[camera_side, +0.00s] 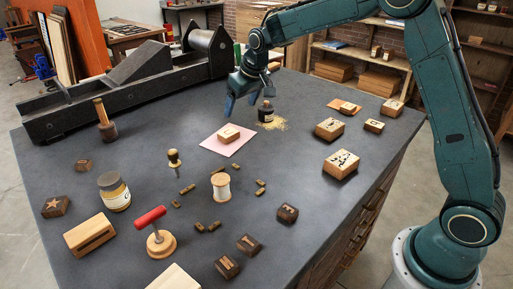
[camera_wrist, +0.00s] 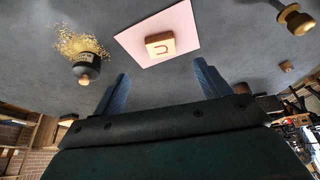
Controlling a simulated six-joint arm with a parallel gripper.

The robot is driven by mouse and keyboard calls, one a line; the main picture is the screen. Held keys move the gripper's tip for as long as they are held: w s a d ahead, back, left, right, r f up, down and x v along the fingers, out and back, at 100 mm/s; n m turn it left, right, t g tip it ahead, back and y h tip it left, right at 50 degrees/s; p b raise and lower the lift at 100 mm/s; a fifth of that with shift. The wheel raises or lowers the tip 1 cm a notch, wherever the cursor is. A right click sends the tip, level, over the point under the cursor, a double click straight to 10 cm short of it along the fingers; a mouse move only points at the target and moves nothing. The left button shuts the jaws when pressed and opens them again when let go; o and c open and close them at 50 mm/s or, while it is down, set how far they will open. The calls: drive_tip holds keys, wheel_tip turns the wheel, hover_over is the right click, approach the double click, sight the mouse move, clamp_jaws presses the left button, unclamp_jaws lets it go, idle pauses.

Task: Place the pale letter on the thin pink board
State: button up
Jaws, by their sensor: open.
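The pale letter block (camera_side: 228,134) lies on the thin pink board (camera_side: 214,145) near the middle of the table. In the wrist view the pale block (camera_wrist: 160,45) shows a dark U-shaped mark and sits on the pink board (camera_wrist: 184,22), near the edge of it closest to my gripper. My gripper (camera_side: 242,104) is above the table, just beyond the board in the side view. In the wrist view its blue fingers (camera_wrist: 160,85) are wide apart with nothing between them. The block is apart from both fingers.
Several wooden stamps, including a large one (camera_side: 341,164), lie to the right. A thread spool (camera_side: 221,187), small dark type pieces and a red-handled roller (camera_side: 153,226) stand in front. A long press (camera_side: 125,85) lines the back left.

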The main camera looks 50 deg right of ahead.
drive_tip(key=s+r, duration=0.6)
drive_tip(key=s, duration=0.3)
drive_tip(key=s+r, duration=0.5)
drive_tip(key=s, duration=0.4)
drive_tip(key=s+a+f+t, duration=0.1)
drive_tip(key=s+f, duration=0.1)
drive_tip(key=s, duration=1.9)
drive_tip(key=shift+s+a, duration=0.15)
drive_tip(key=shift+a, duration=0.05)
drive_tip(key=shift+o, duration=0.5)
drive_tip(key=shift+f, duration=0.1)
